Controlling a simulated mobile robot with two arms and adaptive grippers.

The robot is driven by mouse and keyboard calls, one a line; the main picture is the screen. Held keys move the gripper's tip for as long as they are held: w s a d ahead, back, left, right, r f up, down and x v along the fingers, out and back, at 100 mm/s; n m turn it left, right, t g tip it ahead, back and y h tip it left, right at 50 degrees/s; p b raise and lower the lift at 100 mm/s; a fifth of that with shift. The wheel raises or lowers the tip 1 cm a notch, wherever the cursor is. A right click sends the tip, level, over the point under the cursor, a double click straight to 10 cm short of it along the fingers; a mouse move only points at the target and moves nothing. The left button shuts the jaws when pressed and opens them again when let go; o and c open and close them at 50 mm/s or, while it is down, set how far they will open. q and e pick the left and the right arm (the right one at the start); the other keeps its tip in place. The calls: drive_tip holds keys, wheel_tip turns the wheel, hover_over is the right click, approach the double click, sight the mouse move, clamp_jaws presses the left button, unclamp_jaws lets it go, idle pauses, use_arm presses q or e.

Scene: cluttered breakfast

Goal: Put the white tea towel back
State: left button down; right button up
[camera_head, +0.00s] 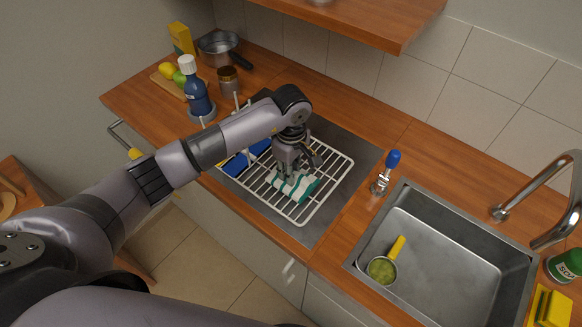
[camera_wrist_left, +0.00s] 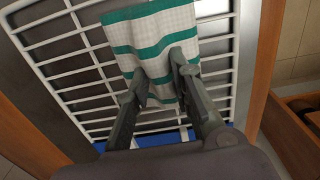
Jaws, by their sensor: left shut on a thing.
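The white tea towel with green stripes (camera_head: 296,186) lies on the white wire rack (camera_head: 340,177), and it also shows in the left wrist view (camera_wrist_left: 140,35). My left gripper (camera_head: 289,170) points down at it from above. In the left wrist view the fingers (camera_wrist_left: 160,75) are closed on the near part of the towel, which spreads out beyond them over the wires. The underside of the towel is hidden. My right gripper is not in view.
A blue item (camera_head: 238,164) is on the rack's left side, partly behind my arm. A blue bottle (camera_head: 197,97) and a jar (camera_head: 228,80) stand left. A blue-handled tool (camera_head: 386,172) stands right, before the sink (camera_head: 455,255) holding a yellow-handled scoop (camera_head: 383,268).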

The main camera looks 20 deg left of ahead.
use_arm(q)
drive_tip(key=shift+f, duration=0.1)
drive_tip(key=c, duration=1.7)
unclamp_jaws()
drive_tip(key=shift+o, duration=1.4)
wheel_tip(320, 180, up, 12)
drive_tip(key=b, duration=0.4)
drive_tip(key=shift+r, duration=0.2)
